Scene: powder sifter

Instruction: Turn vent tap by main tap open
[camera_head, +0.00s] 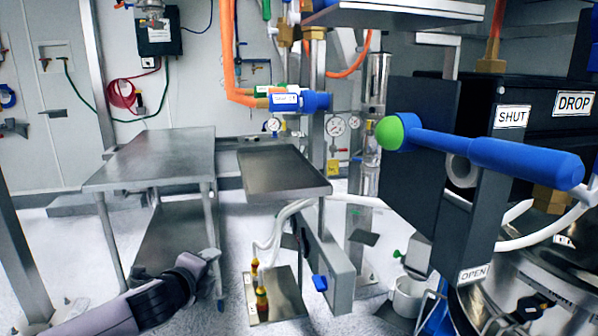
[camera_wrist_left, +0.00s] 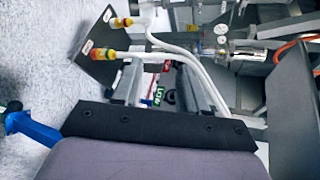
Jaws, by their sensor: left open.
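I cannot read a label naming the vent tap or main tap. A long blue handle with a green knob (camera_head: 480,155) lies level beside the SHUT sign (camera_head: 511,117); the OPEN sign (camera_head: 473,273) is lower. Two small red-and-yellow fittings (camera_head: 261,298) stand on a low metal plate (camera_head: 288,296); they also show in the left wrist view (camera_wrist_left: 105,54). A small blue handle (camera_head: 320,283) sits on a grey box right of them. My left gripper (camera_head: 212,262) is open and empty, left of the plate and apart from it. My right gripper is not visible.
A steel table (camera_head: 160,158) stands above and behind my left arm, its legs close by. A metal tray (camera_head: 282,172) is above the plate. White hoses (camera_head: 275,238) run down to the fittings. A white jug (camera_head: 408,297) stands right.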

